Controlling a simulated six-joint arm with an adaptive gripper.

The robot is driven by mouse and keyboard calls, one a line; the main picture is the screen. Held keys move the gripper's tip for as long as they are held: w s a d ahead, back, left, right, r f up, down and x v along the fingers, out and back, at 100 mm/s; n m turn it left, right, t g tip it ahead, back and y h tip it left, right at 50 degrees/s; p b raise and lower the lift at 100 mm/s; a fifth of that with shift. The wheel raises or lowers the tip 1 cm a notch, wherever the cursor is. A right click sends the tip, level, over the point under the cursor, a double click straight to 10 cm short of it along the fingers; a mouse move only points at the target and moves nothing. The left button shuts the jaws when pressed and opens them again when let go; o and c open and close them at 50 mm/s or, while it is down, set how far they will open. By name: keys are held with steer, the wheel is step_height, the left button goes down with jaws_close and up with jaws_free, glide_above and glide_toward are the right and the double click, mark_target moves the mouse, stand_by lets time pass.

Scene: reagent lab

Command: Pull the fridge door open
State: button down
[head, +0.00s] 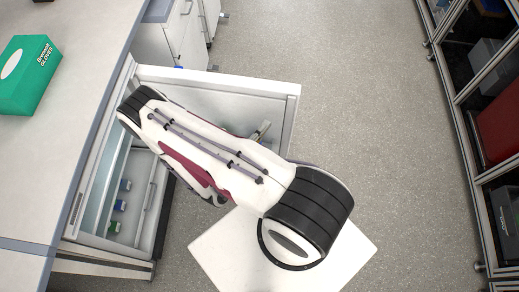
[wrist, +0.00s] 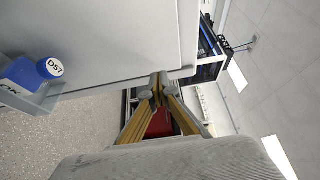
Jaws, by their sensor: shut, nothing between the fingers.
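The white fridge door (head: 285,100) stands swung wide out from the fridge (head: 100,190) under the counter, its inner face towards the head camera. My gripper (head: 263,130) is partly hidden by my arm in the head view and lies by the door's inner side, near its free edge. In the wrist view my gripper (wrist: 158,88) is shut and empty, its tips close to the edge of the white door panel (wrist: 110,40). Whether they touch it, I cannot tell. A blue-capped bottle marked D57 (wrist: 40,70) sits in a door rack. The door handle is not visible.
Several bottles (head: 120,206) stand inside the fridge. A green glove box (head: 28,75) lies on the counter (head: 60,140). White cabinets (head: 180,35) stand beyond the door, and a dark glass-fronted cabinet (head: 490,130) lines the right. The floor between is clear.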

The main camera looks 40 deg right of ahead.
steer(key=s+a, duration=0.5)
steer(key=a, duration=0.1)
steer(key=shift+s+a, duration=0.25)
steer(key=shift+a, duration=0.1)
stand_by(0.5)
stand_by(0.7)
